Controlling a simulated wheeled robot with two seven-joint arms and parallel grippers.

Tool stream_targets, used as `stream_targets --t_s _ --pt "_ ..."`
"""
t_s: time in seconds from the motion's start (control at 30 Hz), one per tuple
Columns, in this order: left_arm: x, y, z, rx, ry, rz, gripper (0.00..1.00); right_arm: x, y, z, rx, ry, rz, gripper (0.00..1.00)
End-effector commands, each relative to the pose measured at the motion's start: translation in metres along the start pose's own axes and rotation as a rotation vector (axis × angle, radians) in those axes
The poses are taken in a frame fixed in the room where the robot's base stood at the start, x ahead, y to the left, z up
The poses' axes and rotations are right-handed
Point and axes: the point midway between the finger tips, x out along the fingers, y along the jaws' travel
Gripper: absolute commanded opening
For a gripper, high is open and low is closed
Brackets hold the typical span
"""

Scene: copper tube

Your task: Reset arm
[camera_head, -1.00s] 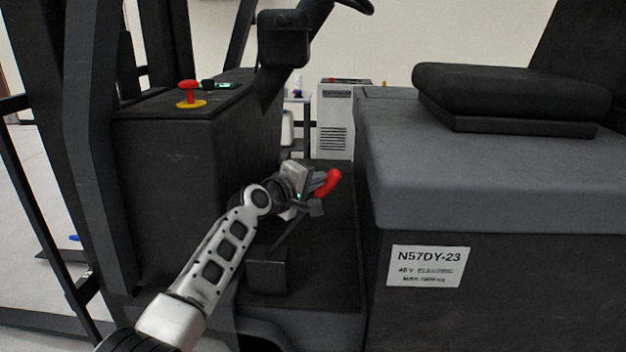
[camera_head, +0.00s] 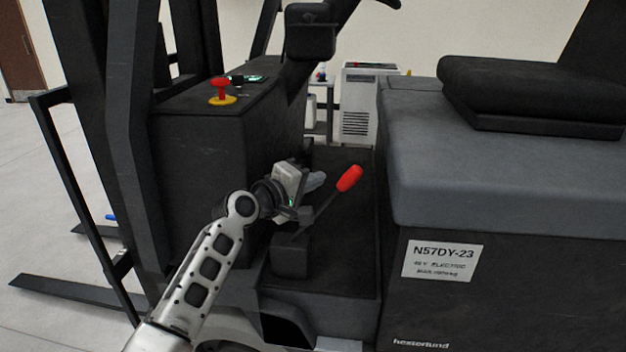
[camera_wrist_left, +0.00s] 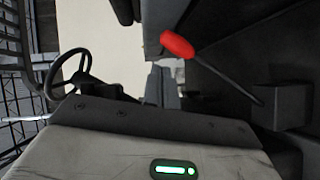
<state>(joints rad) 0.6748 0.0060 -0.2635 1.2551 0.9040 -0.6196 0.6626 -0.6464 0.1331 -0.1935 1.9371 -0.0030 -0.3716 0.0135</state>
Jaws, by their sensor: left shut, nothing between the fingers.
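A lever with a red grip (camera_head: 349,178) rises from a black block (camera_head: 291,256) on the forklift's floor. My left gripper (camera_head: 316,181) is in the footwell, left of the red grip, with a gap visible between them in the head view. It is shut and empty. In the left wrist view the red grip (camera_wrist_left: 177,45) is at the upper middle and its rod runs down right to the block (camera_wrist_left: 280,106). My gripper's pale housing with a green light fills the bottom of that view. My right gripper is not in view.
The grey seat base (camera_head: 480,150) and black seat (camera_head: 530,90) stand to the right. The steering wheel (camera_wrist_left: 68,75) shows in the wrist view.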

Motion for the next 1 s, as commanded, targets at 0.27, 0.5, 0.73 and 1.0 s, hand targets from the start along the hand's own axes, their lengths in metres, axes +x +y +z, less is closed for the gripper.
stream_targets --t_s 0.27,0.5,0.73,1.0 --pt "-0.011 -0.038 0.01 0.047 0.017 -0.049 0.0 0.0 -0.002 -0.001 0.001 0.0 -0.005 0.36" --pt "-0.085 -0.175 0.066 0.334 0.06 -0.263 0.0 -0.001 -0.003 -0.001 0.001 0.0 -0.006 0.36" --pt "-0.204 -0.274 0.14 0.712 0.002 -0.495 0.0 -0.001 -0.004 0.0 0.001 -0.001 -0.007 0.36" --pt "-0.308 -0.305 0.199 1.046 -0.131 -0.64 0.0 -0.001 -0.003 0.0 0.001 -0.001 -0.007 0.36"
